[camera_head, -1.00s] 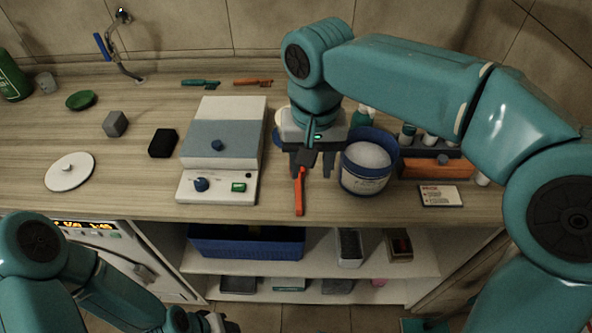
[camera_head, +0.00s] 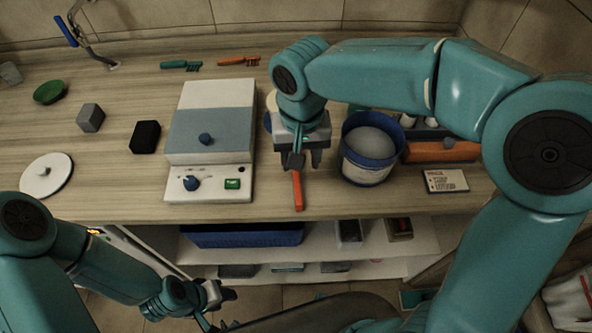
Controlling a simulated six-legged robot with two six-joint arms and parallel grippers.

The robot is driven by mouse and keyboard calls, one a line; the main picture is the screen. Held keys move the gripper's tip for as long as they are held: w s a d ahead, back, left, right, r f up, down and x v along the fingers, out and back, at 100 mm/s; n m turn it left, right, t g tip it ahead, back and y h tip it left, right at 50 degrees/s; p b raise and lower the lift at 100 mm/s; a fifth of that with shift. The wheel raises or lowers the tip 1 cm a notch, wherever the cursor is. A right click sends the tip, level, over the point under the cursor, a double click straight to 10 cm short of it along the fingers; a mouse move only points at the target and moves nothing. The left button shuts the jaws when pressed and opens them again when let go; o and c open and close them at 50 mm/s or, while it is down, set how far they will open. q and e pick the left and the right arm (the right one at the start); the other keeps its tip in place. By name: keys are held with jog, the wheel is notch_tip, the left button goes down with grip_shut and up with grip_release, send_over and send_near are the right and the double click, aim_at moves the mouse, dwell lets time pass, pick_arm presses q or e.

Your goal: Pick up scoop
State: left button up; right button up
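The scoop (camera_head: 298,190) shows as a narrow orange-red handle near the front edge of the counter, left of the blue tub. Its far end is hidden behind a dark block at my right gripper. My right gripper (camera_head: 298,160) points down over the far part of the scoop. Its two fingers stand apart, one on each side of the dark block, and look open. Whether they touch the scoop is hidden. My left gripper (camera_head: 228,295) is low at the front, below counter height and away from the scoop. Its fingers are too small and dark to read.
A blue tub of white powder (camera_head: 372,150) stands close right of my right gripper. A white-and-blue device (camera_head: 212,135) stands to the left. A label card (camera_head: 445,181) and orange block (camera_head: 440,151) lie right. The open shelf (camera_head: 320,247) below holds boxes.

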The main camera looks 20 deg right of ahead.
aim_at(296, 182)
jog(key=shift+f, duration=0.85)
jog(key=shift+s+a+f, duration=0.15)
jog(key=shift+a+f, duration=0.25)
jog(key=f, duration=0.3)
jog(key=w+f+p, duration=0.1)
jog(key=f, duration=0.1)
jog(key=shift+d, duration=0.15)
jog(key=shift+s, duration=0.25)
jog(key=shift+f, duration=0.1)
grip_shut()
